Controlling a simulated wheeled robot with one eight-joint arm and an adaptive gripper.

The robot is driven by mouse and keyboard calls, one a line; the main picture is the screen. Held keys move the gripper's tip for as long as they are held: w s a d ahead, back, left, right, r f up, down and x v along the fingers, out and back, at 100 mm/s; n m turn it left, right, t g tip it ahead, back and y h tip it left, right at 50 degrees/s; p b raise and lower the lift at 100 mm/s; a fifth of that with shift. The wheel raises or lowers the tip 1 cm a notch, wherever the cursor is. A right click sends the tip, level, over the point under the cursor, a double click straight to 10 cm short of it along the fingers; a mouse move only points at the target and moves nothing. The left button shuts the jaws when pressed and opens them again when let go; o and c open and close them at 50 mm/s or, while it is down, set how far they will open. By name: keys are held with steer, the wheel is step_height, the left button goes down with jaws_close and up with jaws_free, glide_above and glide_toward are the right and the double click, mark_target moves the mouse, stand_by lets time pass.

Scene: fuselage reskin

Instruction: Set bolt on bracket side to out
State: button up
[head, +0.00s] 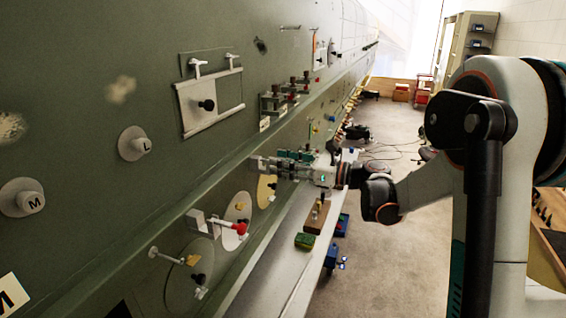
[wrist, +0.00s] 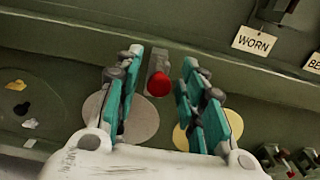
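The bolt with a red knob (head: 238,228) sticks out from a pale grey bracket block (head: 196,220) low on the green fuselage side. In the wrist view the red knob (wrist: 159,84) and the grey block (wrist: 157,58) show between my fingers. My gripper (head: 262,165) reaches in from the right, above and beyond the knob in the head view. Its two teal fingers (wrist: 162,57) are spread apart with a clear gap on both sides of the knob. I see no contact. How far the knob lies from the fingertips in depth is hard to tell.
A pale disc (wrist: 122,118) and a yellow disc (wrist: 207,130) sit on the panel. A WORN label (wrist: 254,40) hangs at upper right. A ledge (head: 275,285) below carries a green-yellow sponge (head: 305,241) and a brown block (head: 317,216).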

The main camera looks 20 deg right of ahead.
steer(key=shift+w+a, duration=0.1)
jaws_close()
steer(key=shift+b+v, duration=0.5)
steer(key=shift+v, duration=0.7)
steer(key=shift+c, duration=0.3)
jaws_free()
steer(key=shift+o, duration=0.3)
steer(key=shift+s+d, duration=0.25)
steer(key=shift+d, duration=0.05)
steer(key=shift+w, duration=0.1)
steer(key=shift+a, duration=0.15)
